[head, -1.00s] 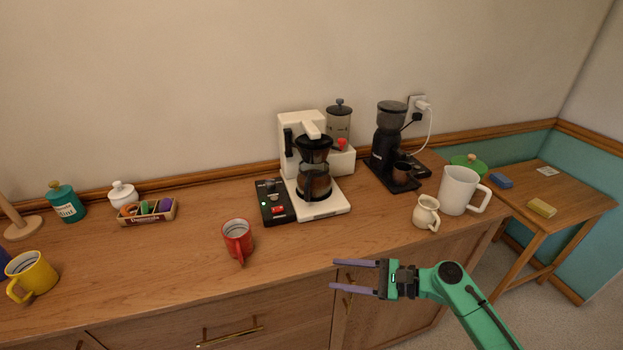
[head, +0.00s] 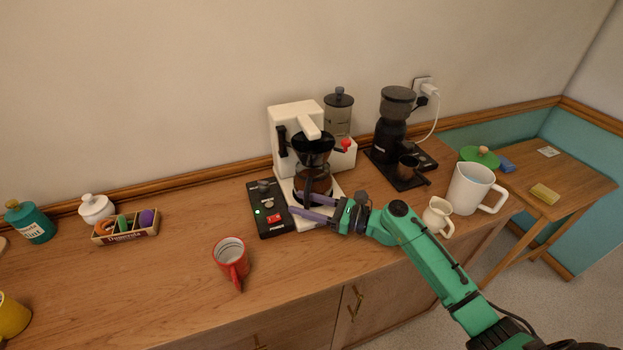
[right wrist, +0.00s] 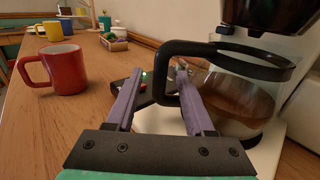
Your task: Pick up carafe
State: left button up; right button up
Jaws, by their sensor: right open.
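The glass carafe (head: 314,182) sits on the white plate of the coffee maker (head: 284,135), with brown coffee inside. In the right wrist view the carafe (right wrist: 245,95) is at the right, and its black handle (right wrist: 167,75) reaches left, between the fingers in the picture. My right gripper (head: 302,207) is open, in front of the carafe at the machine's base. In the right wrist view its two purple fingers (right wrist: 158,85) stand apart. Contact with the handle cannot be told. My left gripper is not in view.
A red mug (head: 231,258) stands left of the machine on the wooden counter. A black grinder (head: 391,130), a cream jug (head: 437,217) and a white mug (head: 469,188) stand to the right.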

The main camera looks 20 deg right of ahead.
jog(key=shift+x, duration=1.25)
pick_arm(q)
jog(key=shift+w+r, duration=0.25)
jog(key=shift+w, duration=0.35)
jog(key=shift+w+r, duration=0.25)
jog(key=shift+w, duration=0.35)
pick_arm(e)
grip_shut()
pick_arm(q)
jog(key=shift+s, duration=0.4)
pick_arm(e)
jog(key=shift+r, duration=0.15)
